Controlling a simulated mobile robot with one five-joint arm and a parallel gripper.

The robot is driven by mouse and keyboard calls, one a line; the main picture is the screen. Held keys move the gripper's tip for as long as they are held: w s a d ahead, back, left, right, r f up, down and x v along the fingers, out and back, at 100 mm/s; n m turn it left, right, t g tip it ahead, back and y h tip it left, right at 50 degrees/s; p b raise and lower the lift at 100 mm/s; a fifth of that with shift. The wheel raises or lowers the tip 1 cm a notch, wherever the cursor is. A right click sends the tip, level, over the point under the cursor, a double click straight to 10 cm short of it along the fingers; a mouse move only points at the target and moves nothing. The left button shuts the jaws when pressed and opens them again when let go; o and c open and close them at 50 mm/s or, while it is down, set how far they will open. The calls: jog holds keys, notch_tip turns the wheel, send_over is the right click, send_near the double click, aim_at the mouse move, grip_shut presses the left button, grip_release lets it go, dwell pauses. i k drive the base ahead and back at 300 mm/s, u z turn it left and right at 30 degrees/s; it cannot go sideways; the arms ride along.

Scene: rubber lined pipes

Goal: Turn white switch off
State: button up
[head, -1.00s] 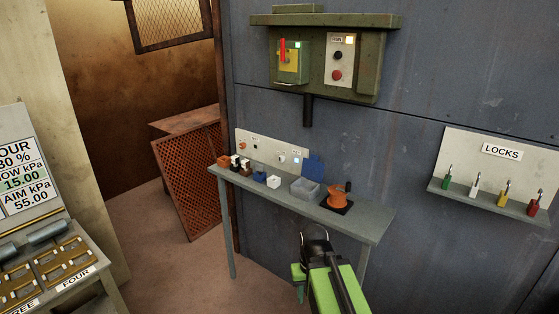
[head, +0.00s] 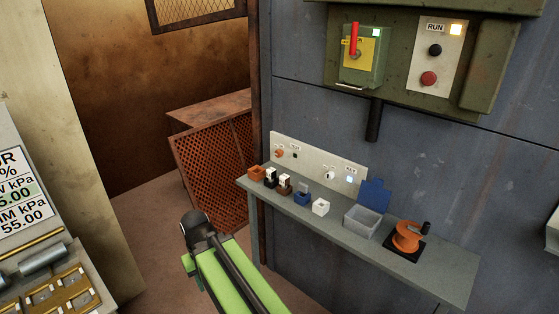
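A pale panel (head: 312,166) stands along the back of the grey bench. A small white knob (head: 329,175) on its right half looks like the white switch; its exact setting is too small to read. A lit bluish-white lamp (head: 349,179) shows just right of it. My gripper (head: 196,226) is the dark end of my green arm, low in the picture, in front and to the left of the bench. It is apart from the switch. Its fingers cannot be made out.
The bench (head: 345,247) carries several small coloured blocks, a white block (head: 320,207), a grey box (head: 362,221) with a blue lid, and an orange reel (head: 407,237). A green wall cabinet (head: 400,55) hangs above. A rusty mesh panel (head: 215,175) stands left of the bench.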

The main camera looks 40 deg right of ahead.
aim_at(330, 176)
jog(key=u, duration=0.25)
jog(key=i, duration=1.05)
jog(key=u, duration=0.1)
